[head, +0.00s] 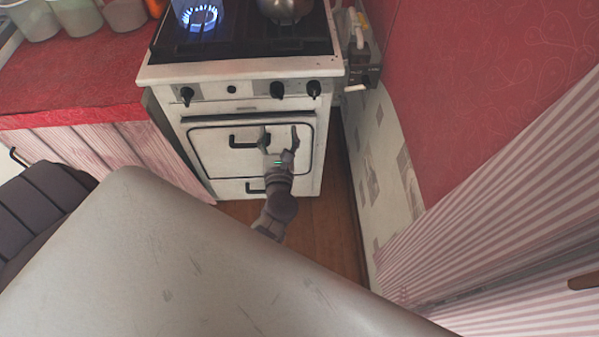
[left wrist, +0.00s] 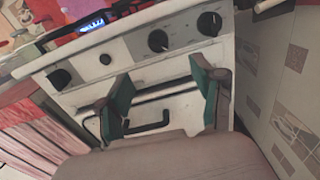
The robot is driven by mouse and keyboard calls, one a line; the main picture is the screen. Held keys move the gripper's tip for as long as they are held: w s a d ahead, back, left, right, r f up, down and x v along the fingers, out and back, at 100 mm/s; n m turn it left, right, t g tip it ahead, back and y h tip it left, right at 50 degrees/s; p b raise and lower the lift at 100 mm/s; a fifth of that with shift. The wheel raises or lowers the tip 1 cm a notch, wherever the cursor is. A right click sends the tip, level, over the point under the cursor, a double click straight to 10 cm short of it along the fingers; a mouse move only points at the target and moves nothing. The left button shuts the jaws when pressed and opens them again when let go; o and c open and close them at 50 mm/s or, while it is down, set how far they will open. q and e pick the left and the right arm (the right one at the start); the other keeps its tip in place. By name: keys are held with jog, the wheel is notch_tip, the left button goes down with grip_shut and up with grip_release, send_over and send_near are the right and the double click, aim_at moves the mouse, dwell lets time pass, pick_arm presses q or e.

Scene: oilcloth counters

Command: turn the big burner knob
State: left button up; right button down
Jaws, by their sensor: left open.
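The white stove front carries a row of black knobs: a left knob (head: 186,96), a middle knob (head: 277,89) and a right knob (head: 314,88). In the left wrist view they are the left knob (left wrist: 59,77), middle knob (left wrist: 158,40) and right knob (left wrist: 209,23). I cannot tell which one is the big burner's. My left gripper (head: 280,137) is open and empty in front of the oven door, below the two right knobs. Its green-padded fingers (left wrist: 160,82) point toward the panel, apart from the knobs. My right gripper is out of view.
A blue flame (head: 200,17) burns at the hob's back left; a metal pot (head: 285,9) stands right of it. The oven door has a black handle (head: 243,142). A red counter (head: 70,75) adjoins on the left, a patterned wall (head: 375,165) on the right.

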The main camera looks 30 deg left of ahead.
pick_arm(q)
jog(key=s+d+f+m+g+h, duration=0.1)
jog(key=s+d+f+m+h, duration=0.2)
jog(key=f+m, duration=0.5)
jog(key=s+d+f+m+g+h, duration=0.1)
jog(key=s+d+f+m+h, duration=0.2)
jog(key=f+m, duration=0.5)
jog(key=s+d+f+m+g+h, duration=0.1)
jog(key=s+d+f+m+h, duration=0.2)
jog(key=f+m, duration=0.5)
jog(key=shift+d+f+g, duration=0.4)
jog(key=shift+d+f, duration=0.25)
jog(key=shift+d, duration=0.25)
jog(key=shift+w, duration=0.1)
